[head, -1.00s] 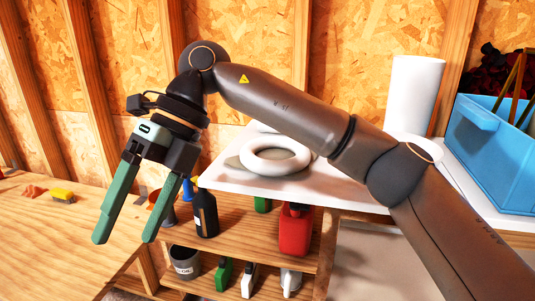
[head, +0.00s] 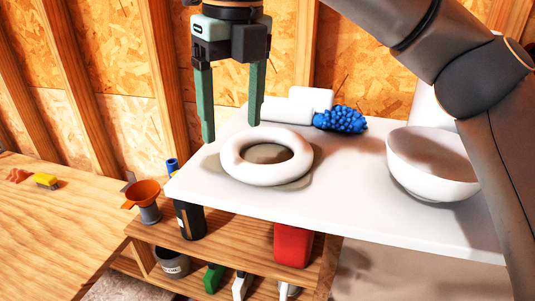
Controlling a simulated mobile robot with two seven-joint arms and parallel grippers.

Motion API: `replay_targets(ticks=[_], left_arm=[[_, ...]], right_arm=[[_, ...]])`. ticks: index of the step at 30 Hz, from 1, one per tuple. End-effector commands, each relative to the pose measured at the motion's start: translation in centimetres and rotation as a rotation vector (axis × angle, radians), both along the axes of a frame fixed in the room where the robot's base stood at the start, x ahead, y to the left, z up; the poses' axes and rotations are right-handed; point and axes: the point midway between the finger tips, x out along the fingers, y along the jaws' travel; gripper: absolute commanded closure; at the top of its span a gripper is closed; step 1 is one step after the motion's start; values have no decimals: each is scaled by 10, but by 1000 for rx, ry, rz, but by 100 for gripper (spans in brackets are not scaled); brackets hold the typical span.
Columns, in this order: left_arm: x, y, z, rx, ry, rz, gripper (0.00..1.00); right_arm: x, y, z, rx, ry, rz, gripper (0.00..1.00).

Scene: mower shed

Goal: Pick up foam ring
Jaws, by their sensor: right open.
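The foam ring (head: 296,169) is a thick white ring lying flat near the left end of the white shelf top (head: 330,213). A dark shadow lies around and inside it. My right gripper (head: 230,132) is open and empty, its two green fingers pointing down. In the picture the fingertips sit just above and left of the ring, one near its far edge. I see no contact, but the exact height gap is hard to tell. My left gripper is not in view.
A white bowl (head: 432,170) stands to the right of the ring. A blue bumpy object (head: 340,120) and white blocks (head: 309,101) lie behind it. An orange funnel (head: 144,193) and bottles stand on lower shelves. A wooden bench (head: 60,230) is at left.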

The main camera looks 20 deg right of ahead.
Motion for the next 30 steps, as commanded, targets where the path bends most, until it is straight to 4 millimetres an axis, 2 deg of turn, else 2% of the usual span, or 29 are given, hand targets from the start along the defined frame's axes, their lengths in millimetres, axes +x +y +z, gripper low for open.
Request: replay_targets(ticks=[3, 10, 18, 26, 30], left_arm=[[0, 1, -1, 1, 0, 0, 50], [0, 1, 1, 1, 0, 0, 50], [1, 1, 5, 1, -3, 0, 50], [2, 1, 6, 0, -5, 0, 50], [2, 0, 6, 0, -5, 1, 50]], right_arm=[[2, 0, -17, 0, 1, 0, 25], [6, -2, -34, 0, 1, -1, 25], [12, -4, -70, 1, 1, -1, 25], [12, -3, -75, 2, 0, -1, 25], [12, -3, -75, 2, 0, 0, 37]])
